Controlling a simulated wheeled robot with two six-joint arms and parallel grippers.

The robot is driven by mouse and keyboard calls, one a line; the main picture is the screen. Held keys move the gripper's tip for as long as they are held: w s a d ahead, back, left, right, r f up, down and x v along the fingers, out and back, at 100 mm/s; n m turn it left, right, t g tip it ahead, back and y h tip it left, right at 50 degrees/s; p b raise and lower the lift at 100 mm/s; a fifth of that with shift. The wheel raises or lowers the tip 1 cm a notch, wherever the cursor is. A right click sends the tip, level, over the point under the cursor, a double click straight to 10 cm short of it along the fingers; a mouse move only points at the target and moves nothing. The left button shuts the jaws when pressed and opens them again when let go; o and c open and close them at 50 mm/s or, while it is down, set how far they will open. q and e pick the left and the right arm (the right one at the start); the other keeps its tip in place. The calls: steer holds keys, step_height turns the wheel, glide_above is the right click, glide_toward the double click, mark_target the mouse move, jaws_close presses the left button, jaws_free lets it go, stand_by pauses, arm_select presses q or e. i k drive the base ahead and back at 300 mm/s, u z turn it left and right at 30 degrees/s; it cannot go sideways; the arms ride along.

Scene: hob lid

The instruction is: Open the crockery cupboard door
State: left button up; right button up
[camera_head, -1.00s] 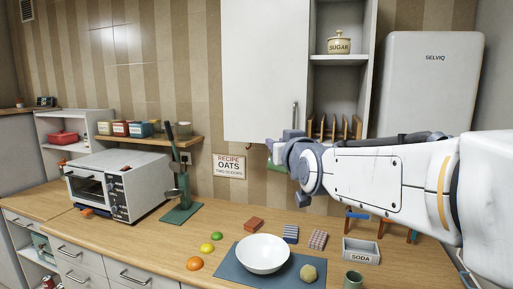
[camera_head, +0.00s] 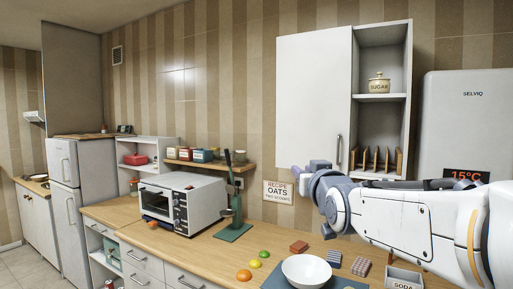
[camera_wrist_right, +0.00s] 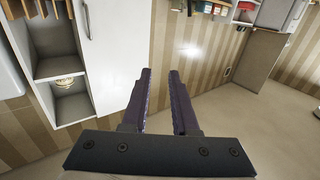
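The white wall cupboard door (camera_head: 313,100) is shut, with a vertical bar handle (camera_head: 339,150) near its lower right edge. In the right wrist view the door (camera_wrist_right: 112,55) is on the left and its handle (camera_wrist_right: 86,20) is at the upper left. My right gripper (camera_head: 309,167) is just below and left of the handle in the head view, apart from it. In the right wrist view my gripper's dark purple fingers (camera_wrist_right: 160,80) stand apart with nothing between them. My left gripper is not in view.
Right of the door are open shelves with a sugar jar (camera_head: 379,83) and a wooden rack (camera_head: 376,160). Below, the counter holds a toaster oven (camera_head: 185,203), a utensil stand (camera_head: 233,230), fruit and a white bowl (camera_head: 306,271). A white boiler (camera_head: 465,130) hangs at the right.

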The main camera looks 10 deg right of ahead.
mark_target(313, 73)
steer(key=u, duration=0.2)
steer(key=i, duration=1.35)
steer(key=z, duration=1.1)
steer(key=i, duration=0.3)
steer(key=u, duration=0.05)
